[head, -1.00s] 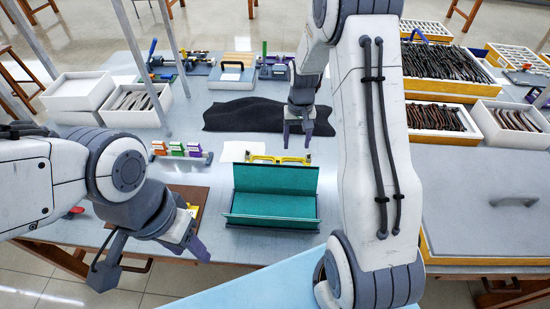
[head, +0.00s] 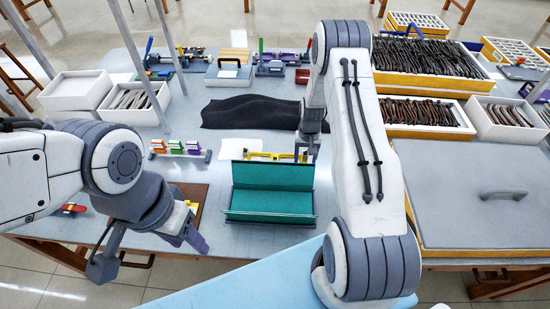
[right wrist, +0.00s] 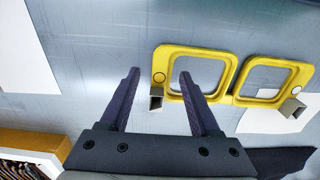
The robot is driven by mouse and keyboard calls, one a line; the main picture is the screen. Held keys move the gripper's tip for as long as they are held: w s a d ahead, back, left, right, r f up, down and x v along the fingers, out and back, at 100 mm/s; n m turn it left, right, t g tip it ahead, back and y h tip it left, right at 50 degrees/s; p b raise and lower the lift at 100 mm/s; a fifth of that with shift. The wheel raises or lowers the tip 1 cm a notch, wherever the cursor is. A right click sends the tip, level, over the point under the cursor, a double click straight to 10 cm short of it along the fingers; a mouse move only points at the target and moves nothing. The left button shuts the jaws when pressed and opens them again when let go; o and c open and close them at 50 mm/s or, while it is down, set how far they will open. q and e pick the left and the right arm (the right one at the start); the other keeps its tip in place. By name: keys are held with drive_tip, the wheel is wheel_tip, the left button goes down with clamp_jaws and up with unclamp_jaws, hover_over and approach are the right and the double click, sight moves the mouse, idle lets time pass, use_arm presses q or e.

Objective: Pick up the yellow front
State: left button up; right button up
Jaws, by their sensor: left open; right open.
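The yellow front (head: 276,156), an eyeglass front with two rims, lies behind the open teal case in the head view. It fills the right of the right wrist view, with its rims (right wrist: 233,87) joined by a bridge and small grey hinge pieces at both ends. My right gripper (right wrist: 159,75) is open and empty. One of its fingers overlaps the left rim there; I cannot tell if they touch. In the head view this gripper (head: 308,150) is at the front's right end, partly hidden by my arm. My left gripper (head: 150,256) is open and empty at the table's near edge.
The teal case (head: 272,202) stands close in front of the yellow front. A dark wavy mat (head: 250,112) lies behind. A rack with coloured clips (head: 180,149) is at left. A lidded grey box (head: 470,195) and trays of dark temples (head: 425,112) fill the right.

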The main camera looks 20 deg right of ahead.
drive_tip(key=shift+f, duration=0.4)
drive_tip(key=shift+c, duration=0.3)
clamp_jaws()
drive_tip(key=shift+r, duration=0.1)
